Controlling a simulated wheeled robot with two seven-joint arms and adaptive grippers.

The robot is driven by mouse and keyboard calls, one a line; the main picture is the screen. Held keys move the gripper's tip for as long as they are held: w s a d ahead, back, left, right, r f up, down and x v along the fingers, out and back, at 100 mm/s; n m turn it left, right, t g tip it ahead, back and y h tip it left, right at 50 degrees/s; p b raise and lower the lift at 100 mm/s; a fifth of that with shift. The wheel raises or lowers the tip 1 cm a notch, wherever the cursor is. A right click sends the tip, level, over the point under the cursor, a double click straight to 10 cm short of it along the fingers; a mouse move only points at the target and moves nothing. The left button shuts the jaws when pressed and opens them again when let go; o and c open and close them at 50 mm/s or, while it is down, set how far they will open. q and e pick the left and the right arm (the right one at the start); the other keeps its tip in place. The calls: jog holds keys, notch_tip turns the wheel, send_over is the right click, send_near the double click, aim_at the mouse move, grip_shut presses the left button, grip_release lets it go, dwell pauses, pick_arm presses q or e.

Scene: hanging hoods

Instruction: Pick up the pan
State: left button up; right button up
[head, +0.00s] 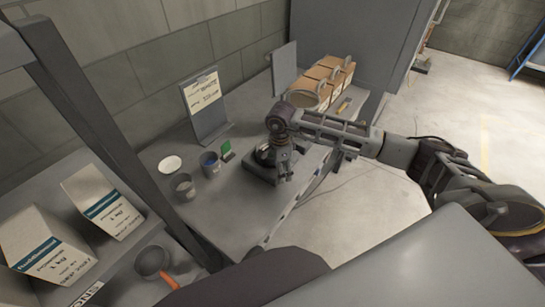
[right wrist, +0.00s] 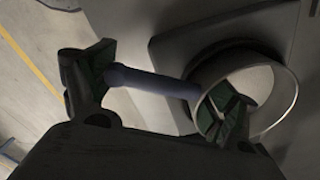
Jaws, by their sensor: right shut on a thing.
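The pan is small and round with a pale rim (right wrist: 289,92) and a plain grey-purple handle (right wrist: 150,82) in the right wrist view. It sits over a dark square-topped unit (head: 262,174) on the grey table; in the head view my gripper hides most of it. My right gripper (right wrist: 158,98) is shut on the pan: one finger is inside the rim, the other at the handle's outer end. In the head view this gripper (head: 284,168) points down over the unit. My left gripper is not in view.
On the table (head: 230,210) stand two mugs (head: 210,164), a white dish (head: 170,164), a sign stand (head: 205,105) and open cardboard boxes (head: 328,75). A shelf at left holds white boxes (head: 45,246) and an orange-handled pan (head: 153,261). A dark post (head: 90,120) rises beside it.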

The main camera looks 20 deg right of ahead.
jog(key=shift+r+b, duration=0.6)
jog(key=shift+r, duration=4.45)
jog(key=shift+d, duration=0.1)
